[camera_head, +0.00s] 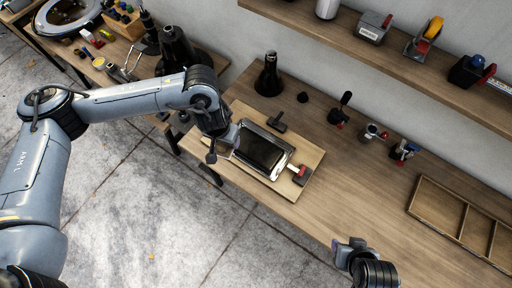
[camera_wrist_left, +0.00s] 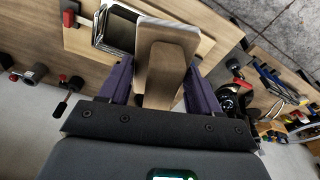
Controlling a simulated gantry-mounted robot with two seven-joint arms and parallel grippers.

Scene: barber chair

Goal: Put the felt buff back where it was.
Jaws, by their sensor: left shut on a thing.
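In the head view my left gripper (camera_head: 226,138) is at the left end of a shiny framed dark plate (camera_head: 262,152), above a wooden board (camera_head: 228,171). The buff is mostly hidden there by the gripper. Whether it touches the board or plate I cannot tell. My right gripper (camera_head: 352,248) is at the table's front edge, with its jaw gap unclear.
A black T-shaped tool (camera_head: 277,122) and a red-and-black tool (camera_head: 301,174) lie by the plate. A dark bottle (camera_head: 268,76) stands behind. Several small tools stand along the back. A divided wooden tray (camera_head: 437,205) is at right. The table's right-front middle is clear.

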